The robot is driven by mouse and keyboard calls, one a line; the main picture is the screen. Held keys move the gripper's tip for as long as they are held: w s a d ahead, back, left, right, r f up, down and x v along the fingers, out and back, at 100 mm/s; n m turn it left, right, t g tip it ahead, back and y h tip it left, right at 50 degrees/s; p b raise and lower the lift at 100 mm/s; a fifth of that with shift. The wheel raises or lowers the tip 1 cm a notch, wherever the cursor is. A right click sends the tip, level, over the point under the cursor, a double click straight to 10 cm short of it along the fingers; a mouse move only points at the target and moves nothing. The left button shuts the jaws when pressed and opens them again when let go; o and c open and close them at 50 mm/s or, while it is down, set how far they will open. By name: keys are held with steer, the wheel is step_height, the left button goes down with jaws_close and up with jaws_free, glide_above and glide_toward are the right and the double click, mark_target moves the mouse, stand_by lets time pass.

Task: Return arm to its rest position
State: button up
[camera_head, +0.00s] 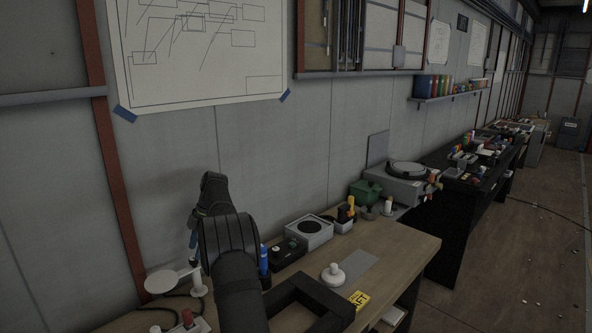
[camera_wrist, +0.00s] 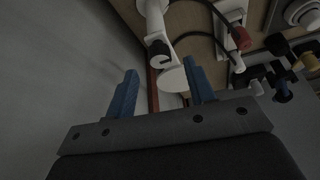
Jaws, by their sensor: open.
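My gripper shows in the wrist view (camera_wrist: 157,92) with its two blue fingers apart and nothing between them. In the head view my black arm rises from the bottom middle and bends near the wall. The gripper end (camera_head: 193,240) is mostly hidden behind the arm there, pointing down above the left part of the wooden bench (camera_head: 405,246). A white lamp-like stand with a round disc (camera_head: 172,281) is just left of and below it. The disc also shows in the wrist view (camera_wrist: 173,80), beyond the fingers.
A grey box with a round top (camera_head: 310,232), a blue bottle (camera_head: 263,260), a white knobbed object (camera_head: 333,274) and a yellow label block (camera_head: 358,299) are on the bench. A green box (camera_head: 365,192) is farther back. The grey wall (camera_head: 170,160) stands close behind the arm.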

mark_target(193, 258)
steer(key=x, duration=0.3)
steer(key=shift+s+d+r+m+t+y, duration=0.1)
steer(key=shift+m+t+y, duration=0.25)
steer(key=shift+m, duration=0.85)
steer(key=m+t, duration=0.2)
steer(key=m, duration=0.2)
steer(key=shift+s+m, duration=0.1)
steer(key=shift+m, duration=0.2)
steer(key=m+t, duration=0.1)
steer(key=m, duration=0.2)
steer(key=m+t, duration=0.1)
steer(key=m, duration=0.2)
steer(key=shift+s+m+t, duration=0.2)
steer(key=shift+m+t, duration=0.05)
steer(key=shift+m, duration=0.05)
steer(key=shift+v, duration=2)
